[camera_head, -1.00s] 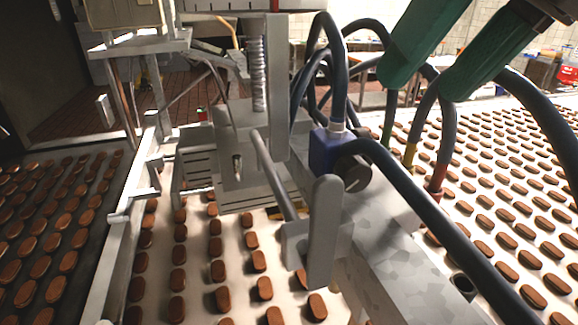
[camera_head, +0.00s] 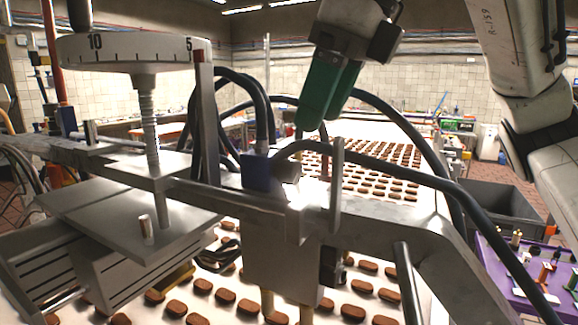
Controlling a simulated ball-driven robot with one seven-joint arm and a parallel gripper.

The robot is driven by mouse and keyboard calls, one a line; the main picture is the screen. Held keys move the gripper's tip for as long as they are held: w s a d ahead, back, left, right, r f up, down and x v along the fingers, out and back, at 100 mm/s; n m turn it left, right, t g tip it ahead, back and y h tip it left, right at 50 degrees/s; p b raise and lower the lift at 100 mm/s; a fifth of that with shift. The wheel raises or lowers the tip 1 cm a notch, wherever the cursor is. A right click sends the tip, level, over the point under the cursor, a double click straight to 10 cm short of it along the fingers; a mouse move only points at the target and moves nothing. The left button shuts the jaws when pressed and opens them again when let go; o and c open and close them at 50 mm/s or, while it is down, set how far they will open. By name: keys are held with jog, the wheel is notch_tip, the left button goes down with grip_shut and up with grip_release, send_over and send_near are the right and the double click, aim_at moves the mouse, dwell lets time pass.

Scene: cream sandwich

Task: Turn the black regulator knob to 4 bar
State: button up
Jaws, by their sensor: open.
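A blue regulator block (camera_head: 262,172) sits on the grey metal machine beam, with dark hoses around it. The black knob does not show clearly on it now. A hose and a bright patch lie where it would be, and I cannot read any setting. My gripper (camera_head: 320,120) has two green fingers pointing down, above and to the right of the block in the picture. It is open, and nothing shows between the fingers, which partly overlap in this view. It appears apart from the block.
A thick dark hose (camera_head: 415,180) arches across the right of the block. A grey dial wheel (camera_head: 130,50) marked 10 and 5 stands at the left. An upright metal plate (camera_head: 337,185) stands near the block. Brown biscuits lie on the white belt below. A purple surface (camera_head: 510,275) is at right.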

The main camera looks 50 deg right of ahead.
aim_at(298, 167)
jog(key=x, duration=0.8)
jog(key=shift+f, duration=0.15)
jog(key=shift+c, duration=0.2)
jog(key=c, duration=1)
jog(key=shift+w+d+g+y+p, duration=0.15)
jog(key=shift+g+y+p, duration=0.15)
jog(key=shift+y+p, duration=0.65)
jog(key=shift+d+m+y+p, duration=0.15)
jog(key=shift+m+y+p, duration=0.35)
jog(key=shift+y, duration=0.75)
jog(key=o, duration=1)
jog(key=shift+o, duration=0.2)
jog(key=shift+d, duration=0.1)
